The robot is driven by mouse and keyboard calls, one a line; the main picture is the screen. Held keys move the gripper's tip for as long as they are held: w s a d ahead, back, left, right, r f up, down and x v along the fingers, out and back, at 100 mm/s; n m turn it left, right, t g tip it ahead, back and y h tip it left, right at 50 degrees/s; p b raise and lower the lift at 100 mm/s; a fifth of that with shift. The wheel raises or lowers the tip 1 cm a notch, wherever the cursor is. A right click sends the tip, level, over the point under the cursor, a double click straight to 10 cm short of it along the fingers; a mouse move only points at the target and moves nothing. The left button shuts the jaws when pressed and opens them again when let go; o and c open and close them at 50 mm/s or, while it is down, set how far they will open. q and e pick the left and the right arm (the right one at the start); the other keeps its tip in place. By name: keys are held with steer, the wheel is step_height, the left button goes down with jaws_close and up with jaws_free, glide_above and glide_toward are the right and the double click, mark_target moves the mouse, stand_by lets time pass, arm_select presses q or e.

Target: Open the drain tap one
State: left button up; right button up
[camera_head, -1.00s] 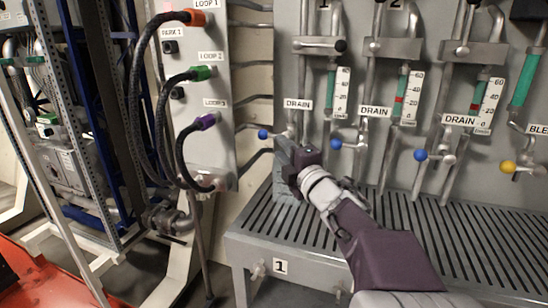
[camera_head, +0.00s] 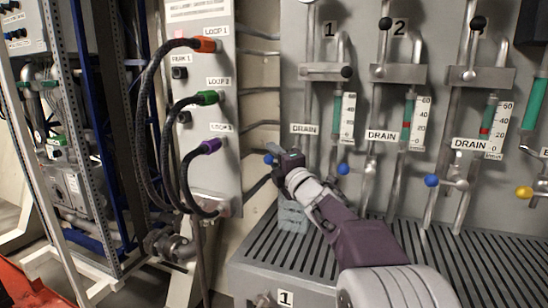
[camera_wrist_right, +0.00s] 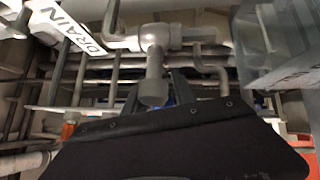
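Drain tap one is a small tap with a blue ball-ended handle (camera_head: 268,159), at the pipes under the left DRAIN label (camera_head: 304,129). My right gripper (camera_head: 282,160) is right beside the blue ball, and its dark body hides much of the tap. I cannot tell whether its fingers touch the handle. In the right wrist view, the DRAIN label (camera_wrist_right: 82,28) and a grey pipe fitting (camera_wrist_right: 155,38) with a stub pointing down stand just beyond the gripper's dark housing. My left gripper is not in view.
Two more blue-knobbed taps (camera_head: 343,169) (camera_head: 431,181) and a yellow-knobbed one (camera_head: 523,192) lie to the right. A slotted grey drain tray (camera_head: 330,262) runs below. Left are a hose panel (camera_head: 212,140) with black hoses and a rack.

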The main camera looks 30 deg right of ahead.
jaws_close()
steer(key=shift+f, duration=0.15)
stand_by(1.2)
